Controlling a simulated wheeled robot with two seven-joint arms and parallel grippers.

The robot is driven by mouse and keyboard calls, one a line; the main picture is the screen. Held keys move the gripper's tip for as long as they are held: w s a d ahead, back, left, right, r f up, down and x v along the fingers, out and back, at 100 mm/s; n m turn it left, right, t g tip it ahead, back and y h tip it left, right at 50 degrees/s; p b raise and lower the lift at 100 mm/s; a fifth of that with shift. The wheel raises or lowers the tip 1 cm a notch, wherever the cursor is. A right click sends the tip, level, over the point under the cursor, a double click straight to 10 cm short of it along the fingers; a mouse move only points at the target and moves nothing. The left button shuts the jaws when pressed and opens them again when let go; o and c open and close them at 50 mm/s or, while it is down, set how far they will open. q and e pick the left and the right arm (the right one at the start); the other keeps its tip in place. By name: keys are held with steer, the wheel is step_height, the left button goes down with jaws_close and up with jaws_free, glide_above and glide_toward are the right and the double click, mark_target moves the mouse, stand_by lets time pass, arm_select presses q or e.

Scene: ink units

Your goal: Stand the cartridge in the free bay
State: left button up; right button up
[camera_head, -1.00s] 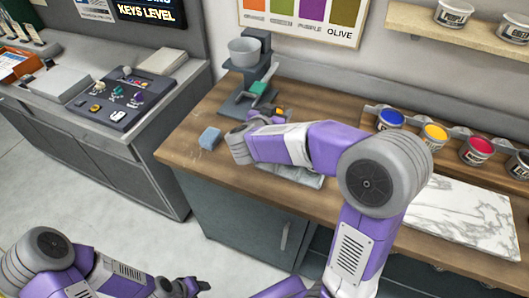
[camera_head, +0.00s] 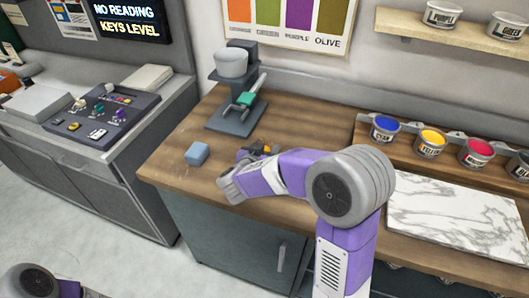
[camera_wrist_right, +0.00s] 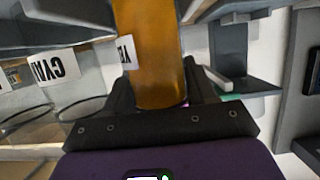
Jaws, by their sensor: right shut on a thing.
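My right gripper (camera_wrist_right: 160,95) is shut on an amber, cylinder-like cartridge (camera_wrist_right: 150,50), which rises between its two dark fingers in the wrist view. A white label with part of a "Y" shows beside it. I cannot make out the free bay in either view. My left gripper is out of view.
A grey stand (camera_head: 235,115) with a white cup and a green-handled part is behind the right gripper. A blue block (camera_head: 197,153) lies to its left. Open ink tubs (camera_head: 385,128) and a marble slab (camera_head: 450,215) are to the right. A screen (camera_head: 130,22) reads "NO READING KEYS LEVEL".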

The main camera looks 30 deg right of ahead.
steer(key=shift+r, duration=0.2)
steer(key=shift+f, duration=0.15)
steer(key=o, duration=0.8)
steer(key=shift+f, duration=0.1)
steer(key=shift+o, duration=0.2)
steer(key=shift+r, duration=0.25)
steer(key=p+v, duration=0.3)
steer(key=v, duration=0.9)
steer(key=shift+s+r, duration=0.1)
